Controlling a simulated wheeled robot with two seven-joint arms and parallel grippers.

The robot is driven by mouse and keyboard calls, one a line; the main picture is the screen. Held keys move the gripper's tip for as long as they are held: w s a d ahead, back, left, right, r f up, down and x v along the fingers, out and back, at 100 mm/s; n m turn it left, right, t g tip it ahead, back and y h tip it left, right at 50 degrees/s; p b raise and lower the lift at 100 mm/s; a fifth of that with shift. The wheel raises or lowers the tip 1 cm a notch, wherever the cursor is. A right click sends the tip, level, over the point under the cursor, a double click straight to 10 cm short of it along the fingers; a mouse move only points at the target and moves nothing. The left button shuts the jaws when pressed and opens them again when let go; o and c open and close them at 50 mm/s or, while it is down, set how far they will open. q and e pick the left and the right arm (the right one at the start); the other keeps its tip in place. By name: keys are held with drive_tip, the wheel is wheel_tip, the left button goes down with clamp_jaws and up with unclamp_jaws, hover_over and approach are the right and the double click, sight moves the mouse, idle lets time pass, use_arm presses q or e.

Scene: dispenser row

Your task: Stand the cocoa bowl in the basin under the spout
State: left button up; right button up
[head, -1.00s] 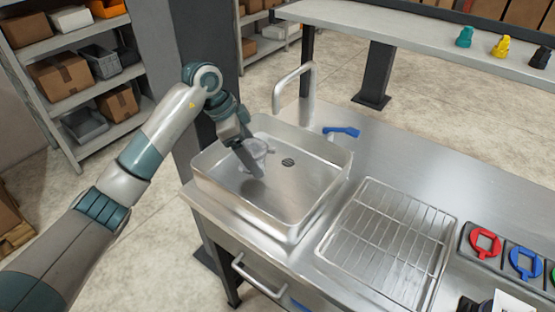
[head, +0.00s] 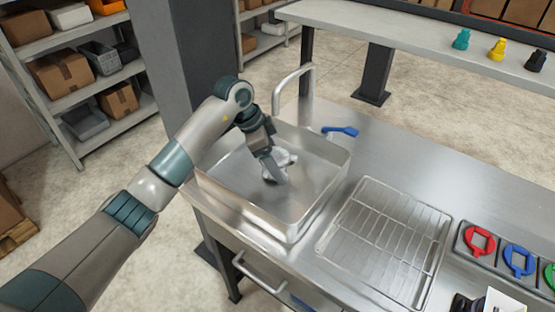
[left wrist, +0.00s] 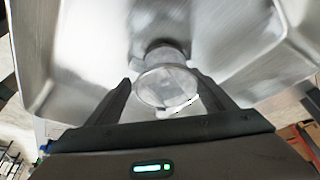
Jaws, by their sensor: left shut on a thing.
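The cocoa bowl, a small pale grey vessel (head: 284,160), is inside the steel basin (head: 262,222). My left gripper (head: 275,172) points down into the basin and is shut on the bowl, partly hiding it. In the left wrist view the bowl's round rim (left wrist: 166,88) shows between the two fingers of my left gripper (left wrist: 160,84). I cannot tell whether the bowl touches the basin floor. The curved spout (head: 293,82) rises at the basin's back edge, behind the bowl. The drain is hidden in the head view. My right gripper is not in view.
A blue lever (head: 341,131) lies behind the basin's right corner. A raised shelf (head: 400,33) runs along the back.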

use_arm(q)
drive_tip(key=shift+d+f, duration=0.15)
drive_tip(key=shift+d, duration=0.1)
drive_tip(key=shift+f, duration=0.1)
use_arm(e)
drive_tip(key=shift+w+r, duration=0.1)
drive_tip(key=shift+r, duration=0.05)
use_arm(q)
drive_tip(key=o, duration=1.2)
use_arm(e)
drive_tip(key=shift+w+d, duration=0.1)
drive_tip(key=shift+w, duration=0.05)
use_arm(q)
drive_tip(key=shift+a, duration=0.1)
